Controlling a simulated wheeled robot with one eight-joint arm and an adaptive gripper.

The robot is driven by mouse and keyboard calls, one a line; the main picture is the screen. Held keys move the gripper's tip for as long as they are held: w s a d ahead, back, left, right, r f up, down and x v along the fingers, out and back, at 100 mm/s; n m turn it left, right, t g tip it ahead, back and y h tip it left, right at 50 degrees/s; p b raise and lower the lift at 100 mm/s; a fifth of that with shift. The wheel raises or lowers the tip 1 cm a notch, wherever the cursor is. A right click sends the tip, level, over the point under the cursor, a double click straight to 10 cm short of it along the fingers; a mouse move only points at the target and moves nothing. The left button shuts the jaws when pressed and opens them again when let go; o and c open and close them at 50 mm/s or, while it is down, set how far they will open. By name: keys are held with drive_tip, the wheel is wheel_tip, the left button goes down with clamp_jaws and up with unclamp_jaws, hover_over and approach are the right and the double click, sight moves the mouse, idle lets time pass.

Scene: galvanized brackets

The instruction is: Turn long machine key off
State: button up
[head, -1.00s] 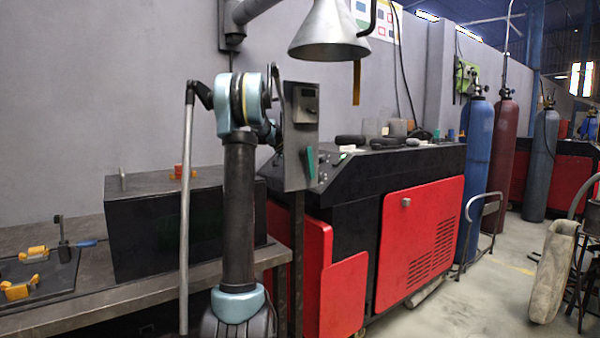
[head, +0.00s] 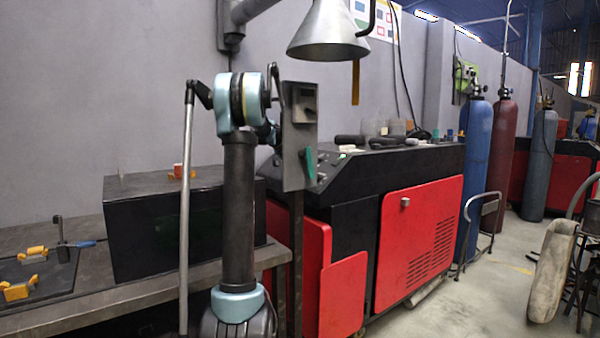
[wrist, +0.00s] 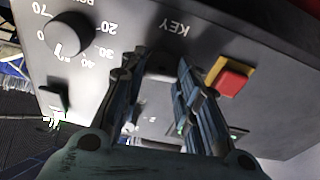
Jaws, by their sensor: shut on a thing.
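In the wrist view, a grey control panel (wrist: 240,25) carries the printed word KEY, upside down. My gripper (wrist: 160,68) is at the panel just below that word, its two fingers closed around the key (wrist: 160,66). Only a small greyish part of the key shows between the fingertips, so its turned position cannot be told. In the head view, the machine (head: 420,220) is a long red and black cabinet with a sloped control top. My gripper is hidden there behind my arm and a grey box.
In the wrist view, a black dial (wrist: 70,36) is left of my fingers and a red button (wrist: 233,77) on yellow is close at right. In the head view, a grey post-mounted box (head: 299,110) with a green handle is beside my arm. A lamp shade (head: 328,38) hangs above.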

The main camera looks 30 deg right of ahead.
drive_tip(key=n, duration=0.7)
drive_tip(key=shift+w+a+t, duration=0.15)
drive_tip(key=shift+a+t, duration=0.05)
drive_tip(key=shift+t, duration=0.2)
drive_tip(key=n, duration=0.3)
drive_tip(key=shift+n+y, duration=0.4)
drive_tip(key=shift+w+n, duration=0.1)
drive_tip(key=shift+n, duration=1.7)
drive_tip(key=shift+f, duration=0.1)
drive_tip(key=o, duration=1.1)
drive_tip(key=shift+a, duration=0.1)
drive_tip(key=shift+c, duration=0.2)
